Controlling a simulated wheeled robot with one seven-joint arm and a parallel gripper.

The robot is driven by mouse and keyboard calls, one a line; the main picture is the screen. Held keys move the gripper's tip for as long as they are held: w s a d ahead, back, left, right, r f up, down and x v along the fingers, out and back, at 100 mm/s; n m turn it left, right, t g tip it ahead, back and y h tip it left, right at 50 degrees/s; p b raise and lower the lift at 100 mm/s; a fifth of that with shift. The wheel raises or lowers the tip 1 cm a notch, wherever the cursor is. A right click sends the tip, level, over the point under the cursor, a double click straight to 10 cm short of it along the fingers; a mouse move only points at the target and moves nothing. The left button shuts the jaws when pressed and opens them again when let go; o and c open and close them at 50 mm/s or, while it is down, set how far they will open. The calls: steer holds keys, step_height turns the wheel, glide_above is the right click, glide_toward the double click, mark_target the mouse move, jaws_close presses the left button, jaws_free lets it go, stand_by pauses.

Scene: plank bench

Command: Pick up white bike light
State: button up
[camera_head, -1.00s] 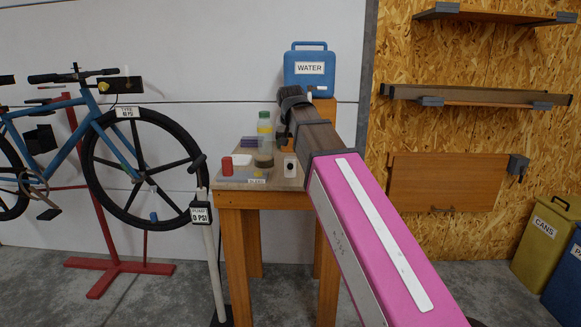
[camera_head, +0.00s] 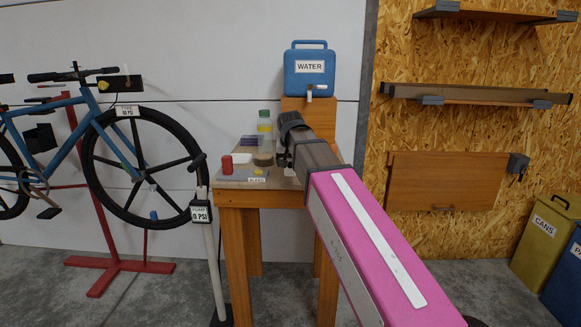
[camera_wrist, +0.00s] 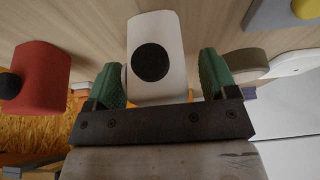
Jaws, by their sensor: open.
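The white bike light (camera_wrist: 171,31) stands on the bench top. It has a round black lens and sits between the two green fingers of my gripper (camera_wrist: 161,78) in the wrist view. The fingers are open on either side of its lower part; a narrow gap shows at the right finger, and I cannot tell whether the left one touches. In the head view my gripper (camera_head: 284,152) is over the bench's right part, and the light is almost wholly hidden behind it.
A red light-like item (camera_wrist: 38,77) stands left of the gripper in the wrist view. The wooden bench (camera_head: 235,198) also holds a bottle (camera_head: 264,140), a red cylinder (camera_head: 227,165), a white dish (camera_head: 241,158) and a grey labelled pad (camera_head: 237,177). A blue water container (camera_head: 309,72) stands behind.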

steer(key=c, duration=1.1)
steer(key=shift+r, duration=0.15)
